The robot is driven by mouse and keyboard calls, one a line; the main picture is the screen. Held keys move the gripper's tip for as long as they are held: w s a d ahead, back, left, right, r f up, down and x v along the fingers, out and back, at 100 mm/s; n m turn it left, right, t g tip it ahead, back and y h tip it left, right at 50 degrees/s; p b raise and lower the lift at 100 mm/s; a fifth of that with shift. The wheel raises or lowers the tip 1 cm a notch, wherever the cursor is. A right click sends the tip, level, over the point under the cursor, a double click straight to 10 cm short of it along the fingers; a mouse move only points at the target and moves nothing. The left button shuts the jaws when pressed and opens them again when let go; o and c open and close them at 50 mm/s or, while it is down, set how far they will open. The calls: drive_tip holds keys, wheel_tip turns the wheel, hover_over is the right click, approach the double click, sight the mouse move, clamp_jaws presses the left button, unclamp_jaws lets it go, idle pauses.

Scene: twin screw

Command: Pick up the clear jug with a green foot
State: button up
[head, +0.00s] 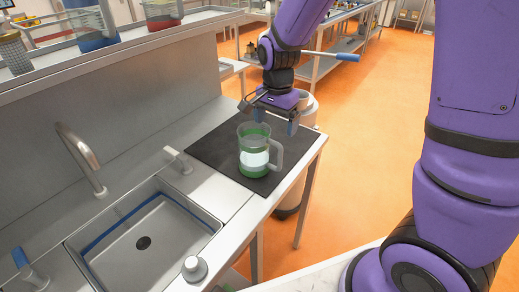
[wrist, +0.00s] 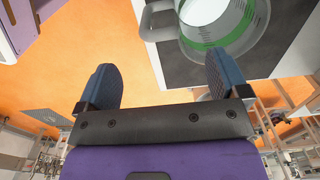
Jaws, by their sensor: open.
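The clear jug with a green foot (head: 254,150) stands upright on a dark mat (head: 215,148) on the steel counter, with a white band round its middle and its handle to the right. In the wrist view the jug (wrist: 225,38) is at the top right, its handle (wrist: 157,20) to the left. My gripper (head: 274,116) is above the mat, behind and slightly right of the jug in the head view. It is open and empty. In the wrist view the space between its fingertips (wrist: 158,80) shows floor, and the right fingertip overlaps the jug's edge.
A sink (head: 140,235) with a tap (head: 85,155) lies left and nearer. A grey knob (head: 194,268) stands at the sink's front edge. A shelf (head: 120,42) with containers runs along the back left. A pale bin (head: 300,112) stands beyond the counter's right edge. Bare mat surrounds the jug.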

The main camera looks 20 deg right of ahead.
sight(261, 153)
wheel_tip(261, 153, down, 10)
drive_tip(key=shift+r, duration=0.1)
idle(0.5)
drive_tip(key=shift+c, duration=0.4)
drive_tip(key=c, duration=1.3)
drive_tip(key=shift+r, duration=0.1)
